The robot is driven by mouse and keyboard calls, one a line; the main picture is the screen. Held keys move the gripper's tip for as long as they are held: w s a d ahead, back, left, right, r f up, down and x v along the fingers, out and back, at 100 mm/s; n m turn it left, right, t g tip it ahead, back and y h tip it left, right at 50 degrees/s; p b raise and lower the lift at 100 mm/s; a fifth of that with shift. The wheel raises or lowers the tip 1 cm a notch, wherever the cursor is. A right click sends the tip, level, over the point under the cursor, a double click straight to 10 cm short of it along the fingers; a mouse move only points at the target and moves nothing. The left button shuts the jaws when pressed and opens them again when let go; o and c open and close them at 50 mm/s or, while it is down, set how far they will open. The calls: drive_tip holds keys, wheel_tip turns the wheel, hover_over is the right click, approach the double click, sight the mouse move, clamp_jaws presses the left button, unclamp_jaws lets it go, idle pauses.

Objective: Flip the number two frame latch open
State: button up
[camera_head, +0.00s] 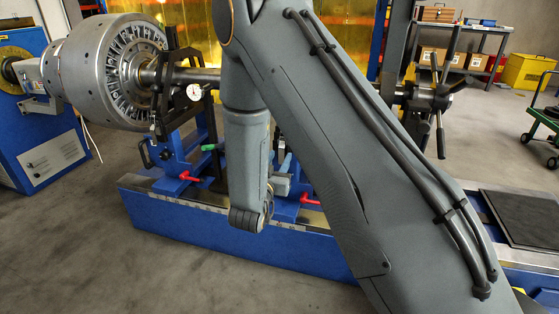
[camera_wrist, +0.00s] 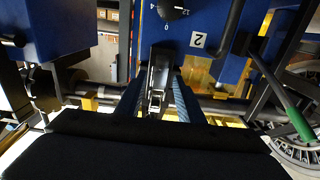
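In the wrist view the blue frame plate (camera_wrist: 185,22) carries an upside-down label 2 (camera_wrist: 198,40) and a black dial. A metal latch (camera_wrist: 157,76) stands below the dial, in the middle of that view. My gripper (camera_wrist: 158,98) points at it, with one dark ribbed finger on each side. The fingers are apart, with the latch showing between them; I cannot tell whether either finger touches it. In the head view my arm hides the latch and most of this frame; only part of its blue base (camera_head: 301,207) shows.
The bladed rotor (camera_head: 105,70) rests on its shaft at the left. A green handle (camera_wrist: 300,124) sticks out at the right in the wrist view. A red handle (camera_head: 190,177) is on the nearer-left support. A blue bed (camera_head: 225,238) runs below; the floor in front is clear.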

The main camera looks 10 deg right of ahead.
drive_tip(key=shift+w+d, duration=0.3)
drive_tip(key=shift+w, duration=0.25)
clamp_jaws()
